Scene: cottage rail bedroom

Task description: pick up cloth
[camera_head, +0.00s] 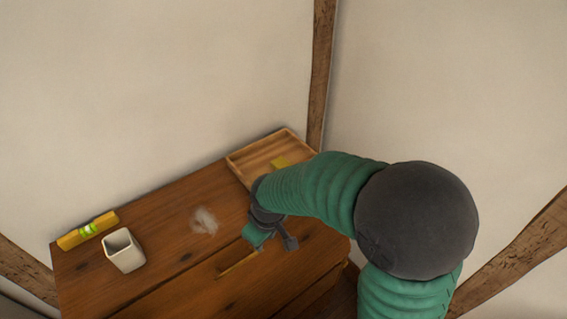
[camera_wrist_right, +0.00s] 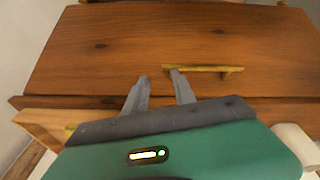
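No piece is clearly recognisable as a cloth. A small yellow piece (camera_head: 280,162) lies in the wooden tray (camera_head: 240,158) at the back right of the dresser; I cannot tell whether it is the cloth. A bit of yellow also shows by the tray at the left of the right wrist view (camera_wrist_right: 70,130). My right gripper (camera_head: 270,241) is over the right front part of the dresser, in front of the tray. Its two grey fingers (camera_wrist_right: 160,78) are apart with nothing between them. My left gripper is not in view.
The wooden dresser (camera_head: 160,220) has a brass handle (camera_head: 238,265) on its front. A white cup (camera_head: 124,251) and a yellow spirit level (camera_head: 88,231) stand at the left. A whitish smudge (camera_head: 204,220) marks the middle. Walls close off the back and right.

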